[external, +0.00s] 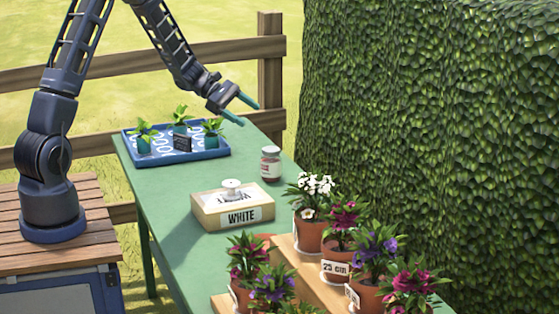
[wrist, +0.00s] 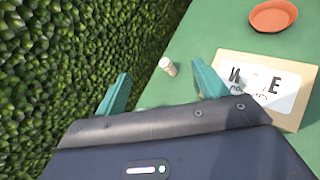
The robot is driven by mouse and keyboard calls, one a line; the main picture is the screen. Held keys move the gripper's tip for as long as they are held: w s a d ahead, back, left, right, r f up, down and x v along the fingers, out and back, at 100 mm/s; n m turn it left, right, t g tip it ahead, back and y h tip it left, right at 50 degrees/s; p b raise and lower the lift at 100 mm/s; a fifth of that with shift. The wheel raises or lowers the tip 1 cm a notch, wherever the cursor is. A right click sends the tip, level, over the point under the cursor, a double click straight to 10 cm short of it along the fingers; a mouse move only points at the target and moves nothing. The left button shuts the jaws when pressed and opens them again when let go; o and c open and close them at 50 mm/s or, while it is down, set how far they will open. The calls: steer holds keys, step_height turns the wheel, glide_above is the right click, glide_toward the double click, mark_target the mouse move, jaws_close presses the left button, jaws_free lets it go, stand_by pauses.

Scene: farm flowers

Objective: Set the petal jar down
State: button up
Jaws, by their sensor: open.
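The petal jar (external: 271,164) is a small clear jar with a pale lid and dark reddish contents. It stands upright on the green table (external: 170,185), near its right edge. In the wrist view the jar (wrist: 167,66) lies ahead, beyond the fingertips and between their lines. My gripper (external: 243,112) is open and empty, raised above the far end of the table, apart from the jar. Its two teal fingers also show spread apart in the wrist view (wrist: 160,82).
A box marked WHITE (external: 233,212) with a knob on top stands near the jar. A blue tray (external: 215,154) holds several seedlings. Potted flowers (external: 310,235) crowd the near end, and a hedge (external: 430,120) rises along the right. An empty terracotta saucer (wrist: 273,16) lies beyond the box.

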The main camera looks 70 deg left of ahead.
steer(key=s+d+r+m+g+y, duration=0.1)
steer(key=s+d+r+m+g, duration=0.2)
steer(key=s+d+r+m, duration=0.55)
steer(key=s+d+r+m+g, duration=0.35)
steer(key=s+d+r, duration=0.3)
steer(key=d, duration=0.45)
steer(key=s+r+m+y, duration=0.2)
steer(key=s+m, duration=0.2)
steer(key=s, duration=0.4)
steer(key=s+d+r+m+t+y, duration=0.1)
steer(key=s+m, duration=0.3)
steer(key=s, duration=0.4)
steer(key=s+d+r+m+y, duration=0.1)
steer(key=s+r+m+y, duration=0.1)
steer(key=s, duration=0.6)
steer(key=shift+d+r+m+t+y, duration=0.2)
steer(key=shift+r+m+t+y, duration=0.15)
steer(key=shift+m+y, duration=0.6)
